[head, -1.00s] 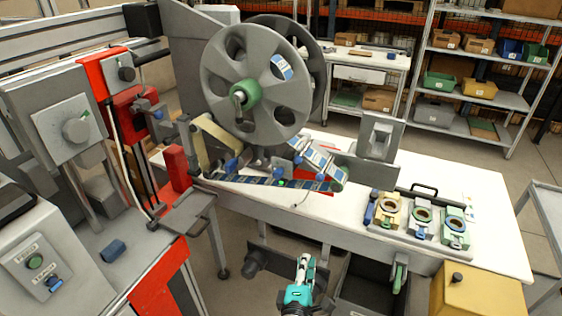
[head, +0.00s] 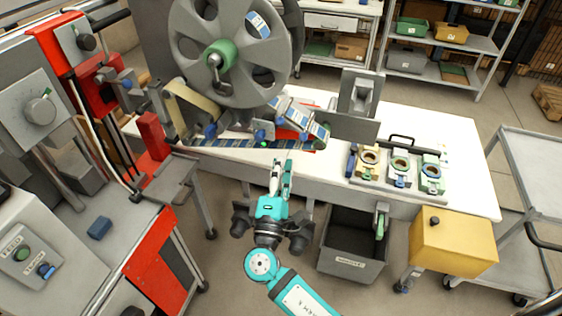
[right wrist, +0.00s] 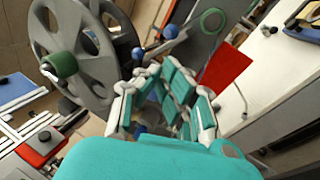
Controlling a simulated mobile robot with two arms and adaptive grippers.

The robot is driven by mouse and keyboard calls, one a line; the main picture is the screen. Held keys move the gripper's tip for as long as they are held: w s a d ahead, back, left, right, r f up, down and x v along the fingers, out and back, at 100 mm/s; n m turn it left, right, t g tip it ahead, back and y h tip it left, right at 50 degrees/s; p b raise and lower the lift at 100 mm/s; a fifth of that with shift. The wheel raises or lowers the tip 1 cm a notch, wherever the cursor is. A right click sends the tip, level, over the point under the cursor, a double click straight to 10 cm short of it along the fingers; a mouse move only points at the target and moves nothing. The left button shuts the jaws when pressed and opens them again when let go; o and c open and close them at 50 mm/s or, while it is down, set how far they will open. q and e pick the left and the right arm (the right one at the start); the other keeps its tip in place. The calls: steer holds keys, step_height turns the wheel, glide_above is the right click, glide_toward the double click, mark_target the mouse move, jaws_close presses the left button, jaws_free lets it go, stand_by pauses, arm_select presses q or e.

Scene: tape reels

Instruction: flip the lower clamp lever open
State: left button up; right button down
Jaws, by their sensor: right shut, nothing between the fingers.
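The tape machine carries a large grey reel (head: 228,50) with a green hub. Below it, a striped blue tape strip (head: 225,143) runs to a tilted section at the right. Blue knobs (head: 210,130) and a small grey block with a blue and green part (head: 263,132) sit along the strip. I cannot tell which of these small parts is the lower clamp lever. My right gripper (head: 283,163) is shut and empty, just in front of and below the strip, apart from it. In the right wrist view its fingers (right wrist: 168,78) point toward the reel and two blue knobs (right wrist: 170,32). My left gripper is out of view.
The white table (head: 455,155) holds a fixture with several ring holders (head: 400,168). A dark bin (head: 350,262) and a yellow box (head: 452,242) stand at its front. A red and grey cabinet (head: 165,255) is at the left. A grey cart (head: 530,170) is at the right.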

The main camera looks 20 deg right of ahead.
mark_target(289, 125)
steer(key=p+x, duration=0.2)
steer(key=x, duration=0.4)
steer(key=shift+r, duration=0.2)
steer(key=shift+w+d, duration=0.3)
steer(key=shift+w, duration=0.2)
steer(key=shift+w+r+p, duration=0.1)
steer(key=shift+p, duration=0.25)
